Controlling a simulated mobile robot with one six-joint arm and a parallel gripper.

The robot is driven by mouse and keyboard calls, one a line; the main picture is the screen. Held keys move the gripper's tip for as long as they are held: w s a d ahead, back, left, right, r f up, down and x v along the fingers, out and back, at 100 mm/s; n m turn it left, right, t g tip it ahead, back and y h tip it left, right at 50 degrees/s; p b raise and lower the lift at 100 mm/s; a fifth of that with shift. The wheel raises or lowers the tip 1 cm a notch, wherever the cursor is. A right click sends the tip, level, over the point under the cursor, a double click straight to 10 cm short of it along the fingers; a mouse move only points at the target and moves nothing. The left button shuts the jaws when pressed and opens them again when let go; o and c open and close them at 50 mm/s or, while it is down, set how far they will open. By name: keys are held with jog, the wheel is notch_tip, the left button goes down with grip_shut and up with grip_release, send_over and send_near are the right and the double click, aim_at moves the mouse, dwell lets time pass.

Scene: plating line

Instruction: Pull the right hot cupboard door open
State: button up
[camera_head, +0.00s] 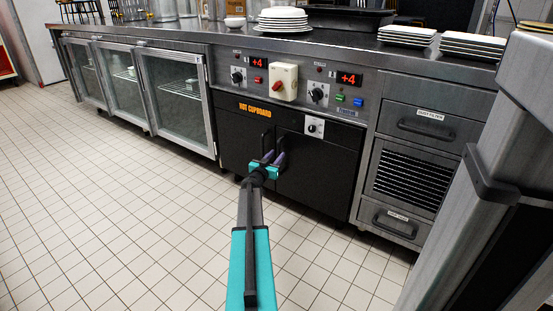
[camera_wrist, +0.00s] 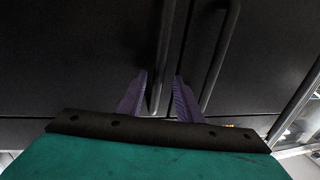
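The black hot cupboard has a left door (camera_head: 237,135) and a right door (camera_head: 325,170), both standing shut. Each has an upright bar handle by the middle seam. The wrist view appears upside down, with the right door's handle (camera_wrist: 166,50) at picture left and the left door's handle (camera_wrist: 222,50) at picture right. My gripper (camera_head: 274,158) is at the doors' middle. In the wrist view its purple fingers (camera_wrist: 160,78) are apart, one on each side of the right handle, with gaps showing. Contact with the handle cannot be told.
Glass-door cabinets (camera_head: 175,88) stand to the left and a drawer unit (camera_head: 430,122) to the right. Controls with red displays sit above the doors. Plates (camera_head: 283,20) stand on the counter. The tiled floor (camera_head: 130,200) in front is clear.

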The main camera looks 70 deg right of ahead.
jog(key=shift+s+d+b, duration=0.1)
jog(key=shift+d+b, duration=0.25)
jog(key=shift+d, duration=0.85)
grip_shut()
